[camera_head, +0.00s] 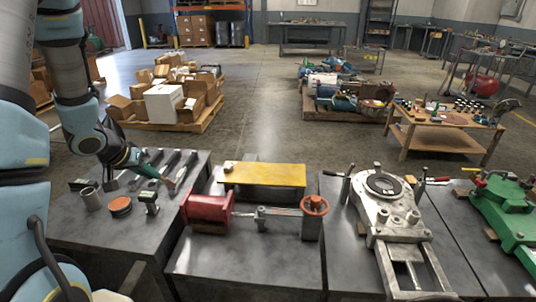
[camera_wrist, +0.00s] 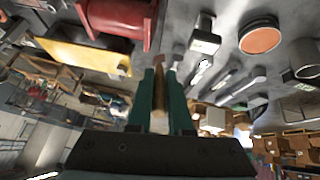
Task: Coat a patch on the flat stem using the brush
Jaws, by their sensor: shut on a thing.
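My gripper (camera_head: 150,170) is over the left table in the head view; its green fingers (camera_wrist: 164,80) point up the wrist view. They are shut on a brush with a wooden-coloured handle (camera_wrist: 159,97), its tip reaching past the fingertips. In the head view the brush tip (camera_head: 178,178) is small and hard to make out. A grey metal stem (camera_head: 270,212) runs between a red body (camera_head: 208,212) and an orange handwheel (camera_head: 314,204) on the middle table. It lies right of the gripper, apart from the brush. Any coating on it cannot be told.
An orange-topped tin (camera_head: 121,206), a grey cylinder (camera_head: 91,199) and several metal tools stand on the left table. A yellow plate (camera_head: 266,174) lies behind the stem. A grey machine casting (camera_head: 385,200) stands to the right. Loaded pallets (camera_head: 190,120) are farther back, across open floor.

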